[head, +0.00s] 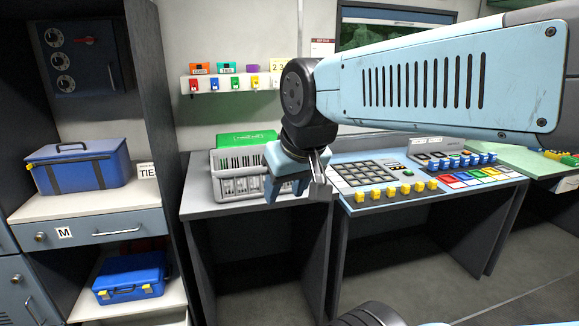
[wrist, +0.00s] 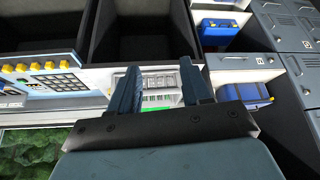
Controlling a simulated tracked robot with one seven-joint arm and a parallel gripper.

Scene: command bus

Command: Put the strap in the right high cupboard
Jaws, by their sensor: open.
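I cannot make out a loose strap in either view. A blue case (head: 78,167) with dark bands around it sits on the left shelf, and it also shows in the wrist view (wrist: 247,92). No high cupboard that I can identify as the right one is in view. My gripper (head: 296,188) hangs in front of the desk near the grey rack (head: 238,172). In the wrist view my gripper (wrist: 160,78) has its two fingers apart, with nothing held between them. The arm hides part of the back wall and desk.
A smaller blue case (head: 130,277) lies on the lower shelf below a drawer (head: 95,230). A console (head: 385,180) with coloured buttons is right of my gripper. A small wall shelf (head: 232,83) holds coloured items. Floor (head: 420,260) shows under the desks.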

